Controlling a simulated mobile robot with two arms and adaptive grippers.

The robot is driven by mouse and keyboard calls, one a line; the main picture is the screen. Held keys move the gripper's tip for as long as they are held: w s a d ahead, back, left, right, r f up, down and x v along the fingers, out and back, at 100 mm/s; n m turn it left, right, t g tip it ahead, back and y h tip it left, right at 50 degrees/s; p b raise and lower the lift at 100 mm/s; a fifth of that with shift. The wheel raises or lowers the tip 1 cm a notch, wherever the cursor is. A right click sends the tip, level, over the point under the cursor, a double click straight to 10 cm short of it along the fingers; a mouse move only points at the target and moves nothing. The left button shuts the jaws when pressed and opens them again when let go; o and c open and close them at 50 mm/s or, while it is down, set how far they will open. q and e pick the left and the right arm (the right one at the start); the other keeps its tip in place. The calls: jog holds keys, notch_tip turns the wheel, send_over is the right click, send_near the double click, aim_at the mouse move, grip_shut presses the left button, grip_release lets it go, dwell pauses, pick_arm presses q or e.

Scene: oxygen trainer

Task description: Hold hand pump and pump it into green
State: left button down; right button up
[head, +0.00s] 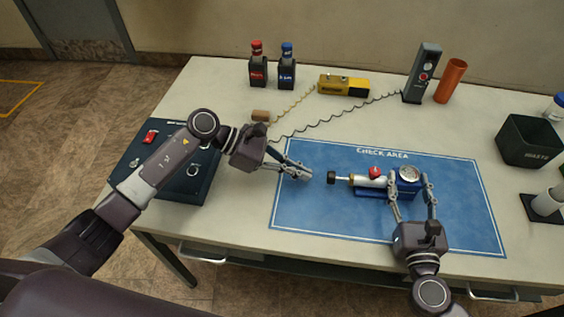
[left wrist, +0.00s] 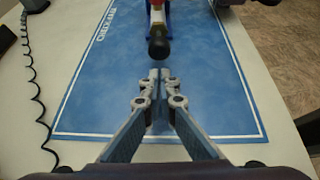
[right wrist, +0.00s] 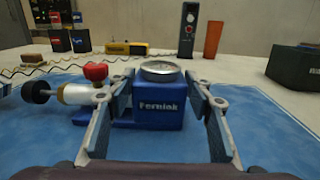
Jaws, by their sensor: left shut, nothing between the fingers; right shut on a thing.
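The hand pump (head: 375,182) lies on the blue check area mat (head: 330,219). My right gripper (head: 411,190) is shut on the blue body, one finger on each side. My left gripper (head: 305,174) is shut and empty, just left of the black handle and apart from it. In the left wrist view the handle (left wrist: 158,46) is straight ahead of the closed fingertips (left wrist: 160,74). The gauge's needle is too small to read.
A dark control box (head: 170,165) is under my left arm. Red (head: 258,65) and blue (head: 287,67) bottles, a yellow device (head: 343,86), a black tester (head: 421,73) and an orange cup (head: 450,80) stand at the back. A black bin (head: 529,142) is at right.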

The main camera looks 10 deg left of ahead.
aim_at(328, 173)
pick_arm(q)
jog(key=shift+w+d+r, duration=0.1)
jog(key=shift+w+d, duration=0.1)
jog(key=shift+d, duration=1.5)
jog(key=shift+w+d, duration=0.1)
jog(key=shift+d, duration=1.9)
jog(key=shift+a, duration=0.1)
jog(key=a, duration=0.5)
jog(key=shift+r, duration=0.2)
jog(key=v, duration=0.9)
jog(key=a, duration=0.3)
jog(key=shift+s+a, duration=0.4)
